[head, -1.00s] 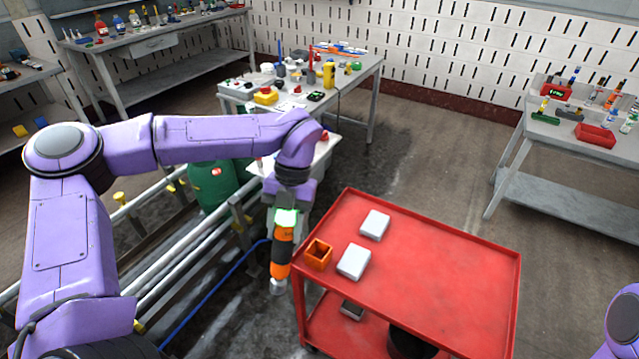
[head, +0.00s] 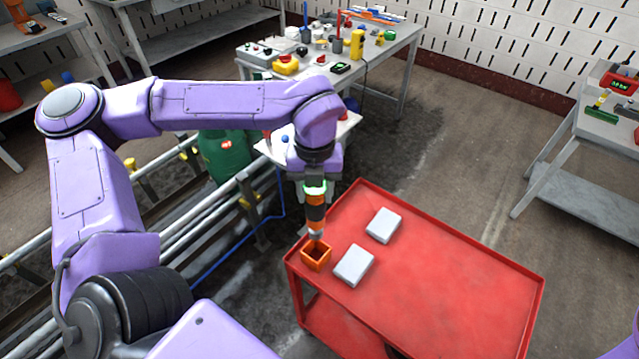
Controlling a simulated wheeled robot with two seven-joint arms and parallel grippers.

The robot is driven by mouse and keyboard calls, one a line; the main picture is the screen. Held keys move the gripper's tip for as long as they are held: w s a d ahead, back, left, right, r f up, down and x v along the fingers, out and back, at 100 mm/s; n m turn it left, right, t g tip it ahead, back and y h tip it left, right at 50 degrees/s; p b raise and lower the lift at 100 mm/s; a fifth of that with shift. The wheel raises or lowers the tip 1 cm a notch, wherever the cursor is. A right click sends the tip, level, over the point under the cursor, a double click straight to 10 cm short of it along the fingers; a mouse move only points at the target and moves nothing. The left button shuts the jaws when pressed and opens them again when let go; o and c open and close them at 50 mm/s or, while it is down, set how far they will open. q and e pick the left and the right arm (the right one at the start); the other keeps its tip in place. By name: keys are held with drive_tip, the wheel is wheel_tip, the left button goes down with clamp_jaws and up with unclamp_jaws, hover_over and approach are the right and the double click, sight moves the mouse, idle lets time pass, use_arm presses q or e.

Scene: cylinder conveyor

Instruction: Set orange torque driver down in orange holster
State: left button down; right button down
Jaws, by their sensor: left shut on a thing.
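The orange torque driver (head: 316,216) is upright, orange and black with a grey lower end. My left gripper (head: 316,190) is shut on its upper part, with a green glow at the grip. The orange holster (head: 315,260) is an open square box at the near left corner of the red cart. The driver's lower end is at the holster's opening; I cannot tell whether it is above or just inside it. Only a purple piece of my right arm shows at the lower right edge; my right gripper is out of view.
The red cart (head: 440,285) has a raised rim and free room on its right. Two white boxes, a nearer one (head: 353,265) and a farther one (head: 383,225), lie right of the holster. Metal rails (head: 215,215) and a green bin (head: 222,155) stand left of the cart.

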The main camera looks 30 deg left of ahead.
use_arm(q)
drive_tip(key=shift+s+r, duration=0.1)
drive_tip(key=shift+s, duration=0.05)
wheel_tip(320, 180, down, 4)
drive_tip(key=shift+r+b, duration=0.1)
drive_tip(key=shift+b, duration=1.1)
drive_tip(key=shift+w+f, duration=0.2)
drive_tip(key=shift+f, duration=0.25)
drive_tip(key=shift+r, duration=0.1)
